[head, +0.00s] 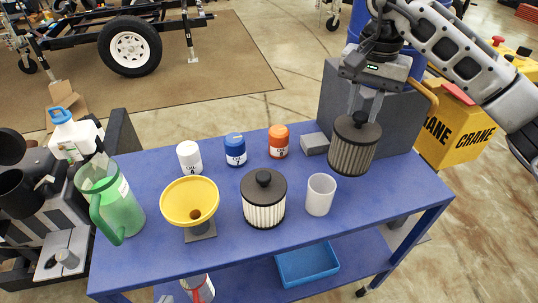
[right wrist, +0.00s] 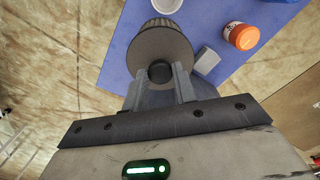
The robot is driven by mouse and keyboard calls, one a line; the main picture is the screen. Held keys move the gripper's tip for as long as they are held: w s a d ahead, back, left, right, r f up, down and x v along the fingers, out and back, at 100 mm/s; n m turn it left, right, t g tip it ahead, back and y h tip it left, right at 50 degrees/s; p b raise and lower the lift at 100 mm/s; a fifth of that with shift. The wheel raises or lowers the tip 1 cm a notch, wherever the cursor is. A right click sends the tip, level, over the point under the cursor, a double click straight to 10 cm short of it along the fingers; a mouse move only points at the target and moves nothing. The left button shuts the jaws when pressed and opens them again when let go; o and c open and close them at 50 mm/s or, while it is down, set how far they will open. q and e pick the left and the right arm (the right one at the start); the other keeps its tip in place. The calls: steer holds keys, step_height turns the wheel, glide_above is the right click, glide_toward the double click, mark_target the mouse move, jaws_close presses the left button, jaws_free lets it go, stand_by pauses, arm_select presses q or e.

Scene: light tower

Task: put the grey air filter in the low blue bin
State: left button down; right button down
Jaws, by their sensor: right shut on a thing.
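The grey air filter (head: 353,146) has a dark round lid with a knob and a pleated grey side. My right gripper (head: 364,112) is shut on its knob and holds it at the right part of the blue table. In the right wrist view the grey air filter (right wrist: 160,45) hangs between the fingers of the right gripper (right wrist: 160,80). The low blue bin (head: 307,263) sits on the lower shelf, below the table's front edge, and looks empty. My left gripper is not clearly seen in the head view.
The blue table (head: 300,225) holds a white air filter (head: 264,203), a white cup (head: 320,194), a yellow funnel (head: 189,201), a green jug (head: 112,200), several small capped containers and a grey block (head: 314,143). A grey panel (head: 395,120) stands behind the right end.

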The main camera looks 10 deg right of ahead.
mark_target(360, 123)
steer(key=shift+w+r, duration=0.1)
steer(key=shift+w, duration=0.15)
steer(key=f, duration=0.5)
steer(key=shift+s+f+p, duration=0.3)
steer(key=shift+s+p, duration=0.05)
steer(key=shift+p, duration=0.05)
step_height(360, 123, down, 4)
steer(key=shift+f, duration=0.1)
arm_select(q)
steer(key=shift+s+r, duration=0.15)
steer(key=shift+s, duration=0.2)
arm_select(e)
steer(key=shift+f, duration=0.1)
arm_select(q)
steer(key=shift+a, duration=0.1)
arm_select(e)
steer(key=shift+f, duration=0.2)
steer(key=c, duration=1.2)
jaws_free()
steer(key=shift+r, duration=0.1)
steer(key=shift+o, duration=0.4)
